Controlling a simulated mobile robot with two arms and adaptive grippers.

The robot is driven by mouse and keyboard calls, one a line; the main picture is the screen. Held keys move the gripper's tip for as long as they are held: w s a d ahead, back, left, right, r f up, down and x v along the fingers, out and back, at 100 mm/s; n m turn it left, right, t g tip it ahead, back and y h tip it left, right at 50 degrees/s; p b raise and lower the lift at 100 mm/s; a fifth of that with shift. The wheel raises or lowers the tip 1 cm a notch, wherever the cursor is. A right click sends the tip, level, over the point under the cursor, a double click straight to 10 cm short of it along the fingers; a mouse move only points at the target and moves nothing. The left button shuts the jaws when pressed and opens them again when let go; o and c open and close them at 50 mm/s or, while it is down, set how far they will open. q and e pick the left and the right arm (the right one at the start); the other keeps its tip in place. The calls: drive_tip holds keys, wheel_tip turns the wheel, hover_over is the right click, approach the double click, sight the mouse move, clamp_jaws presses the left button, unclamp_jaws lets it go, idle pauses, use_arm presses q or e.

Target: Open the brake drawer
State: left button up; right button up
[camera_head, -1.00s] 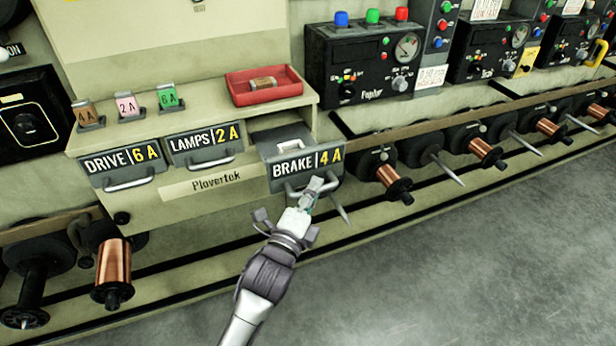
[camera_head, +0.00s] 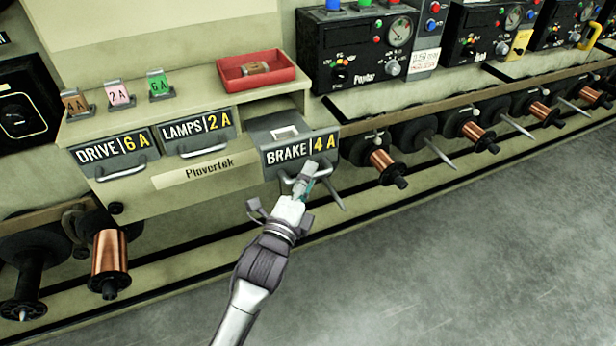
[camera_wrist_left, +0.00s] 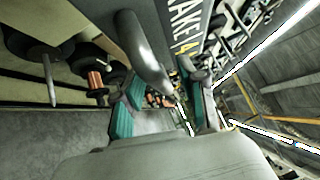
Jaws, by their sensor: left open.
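The brake drawer (camera_head: 300,150), labelled BRAKE 4 A, stands partly pulled out of the beige cabinet, its inside showing from above with a pale part in it. Its curved handle (camera_head: 290,186) is on the lower front. My left gripper (camera_head: 308,172) is in front of the drawer at the handle, jaws open. In the left wrist view the grey handle (camera_wrist_left: 146,55) runs close to the fingers (camera_wrist_left: 165,88), and part of the drawer label (camera_wrist_left: 186,22) shows behind it. Whether the fingers touch the handle I cannot tell. My right gripper is not seen.
The closed drive drawer (camera_head: 112,154) and lamps drawer (camera_head: 197,134) are to the left. A red tray (camera_head: 283,74) holding a small cylinder and several coloured tags stand on top. Copper spools (camera_head: 380,160) and spindles jut out to the right. The grey floor is clear.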

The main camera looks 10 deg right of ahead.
use_arm(q)
drive_tip(key=v, duration=1.1)
drive_tip(key=shift+s, duration=0.4)
drive_tip(key=shift+a, duration=0.1)
